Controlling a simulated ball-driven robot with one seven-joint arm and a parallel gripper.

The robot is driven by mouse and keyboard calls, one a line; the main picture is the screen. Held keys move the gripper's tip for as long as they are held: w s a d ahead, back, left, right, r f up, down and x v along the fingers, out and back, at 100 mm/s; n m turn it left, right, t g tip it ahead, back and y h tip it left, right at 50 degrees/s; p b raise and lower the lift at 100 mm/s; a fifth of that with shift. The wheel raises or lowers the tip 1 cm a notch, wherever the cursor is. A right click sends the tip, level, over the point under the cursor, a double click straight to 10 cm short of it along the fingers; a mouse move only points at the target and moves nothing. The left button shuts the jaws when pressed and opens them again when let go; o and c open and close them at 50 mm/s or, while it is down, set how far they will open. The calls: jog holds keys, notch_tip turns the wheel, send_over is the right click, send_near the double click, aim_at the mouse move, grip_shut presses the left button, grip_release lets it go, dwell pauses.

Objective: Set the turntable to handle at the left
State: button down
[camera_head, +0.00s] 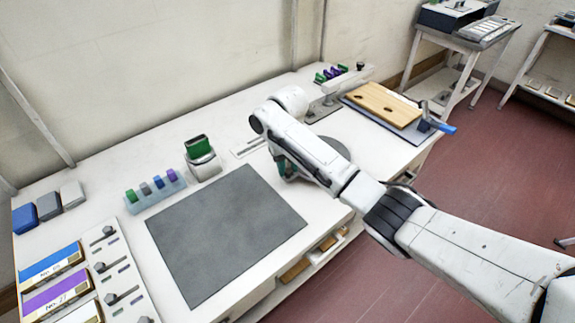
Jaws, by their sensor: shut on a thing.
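The turntable is a dark grey disc (338,146) on the white bench, right of the grey mat. My arm crosses over it and hides most of it, so only its far right edge shows clearly. My gripper (287,170) points down at the left side of the disc, near the mat's upper right corner. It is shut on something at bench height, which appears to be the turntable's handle. The handle itself and the fingertips are mostly hidden by my wrist.
A dark grey mat (225,232) lies left of my gripper. A holder with a green block (198,147) and a rack of coloured pegs (155,191) stand behind it. A wooden board (384,103) and a blue-handled clamp (437,124) are at the right end.

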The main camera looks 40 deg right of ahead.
jog(key=c, duration=0.8)
grip_release()
jog(key=shift+s, duration=0.1)
jog(key=shift+r, duration=0.15)
notch_tip(320, 180, up, 11)
jog(key=shift+f, duration=0.2)
